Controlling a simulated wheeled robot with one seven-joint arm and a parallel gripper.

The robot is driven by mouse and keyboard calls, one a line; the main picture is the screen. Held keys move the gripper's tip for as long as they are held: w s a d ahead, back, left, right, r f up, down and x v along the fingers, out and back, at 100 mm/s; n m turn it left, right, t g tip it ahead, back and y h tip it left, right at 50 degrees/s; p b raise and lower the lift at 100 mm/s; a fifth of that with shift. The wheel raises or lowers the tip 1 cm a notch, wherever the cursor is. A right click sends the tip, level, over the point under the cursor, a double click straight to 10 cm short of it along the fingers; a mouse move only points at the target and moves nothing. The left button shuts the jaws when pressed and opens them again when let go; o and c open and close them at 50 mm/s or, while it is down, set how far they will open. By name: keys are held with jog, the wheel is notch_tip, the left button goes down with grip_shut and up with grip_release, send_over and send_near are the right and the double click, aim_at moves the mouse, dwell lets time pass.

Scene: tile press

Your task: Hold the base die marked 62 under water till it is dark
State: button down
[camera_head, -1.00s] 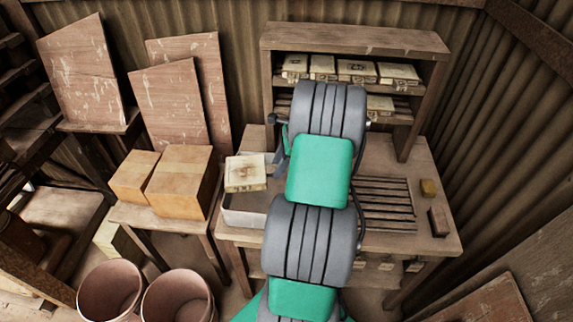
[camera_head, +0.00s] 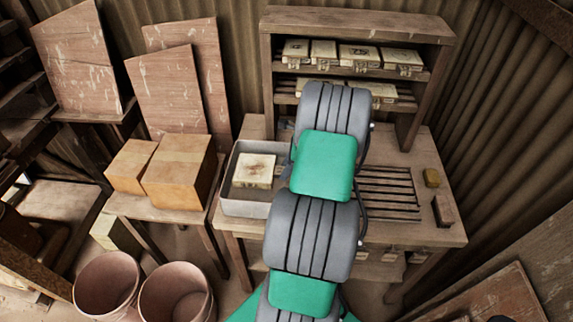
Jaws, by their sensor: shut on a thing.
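A pale, cream-coloured square die (camera_head: 254,170) with a brownish mark on its top lies level inside the grey basin (camera_head: 245,208) on the bench. The mark is too small to read as 62. The die still looks light, and I cannot make out the water surface or how deep the die sits. My gripper (camera_head: 282,168) is at the die's right side, shut on it, mostly hidden behind my green and grey arm. The basin's right end is also partly hidden by the arm.
A shelf (camera_head: 357,20) behind holds several pale dies in two rows. Cardboard boxes (camera_head: 178,172) stand left of the basin.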

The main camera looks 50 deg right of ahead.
jog(key=shift+f+b, duration=1.15)
jog(key=shift+f, duration=1.85)
dwell(5.0)
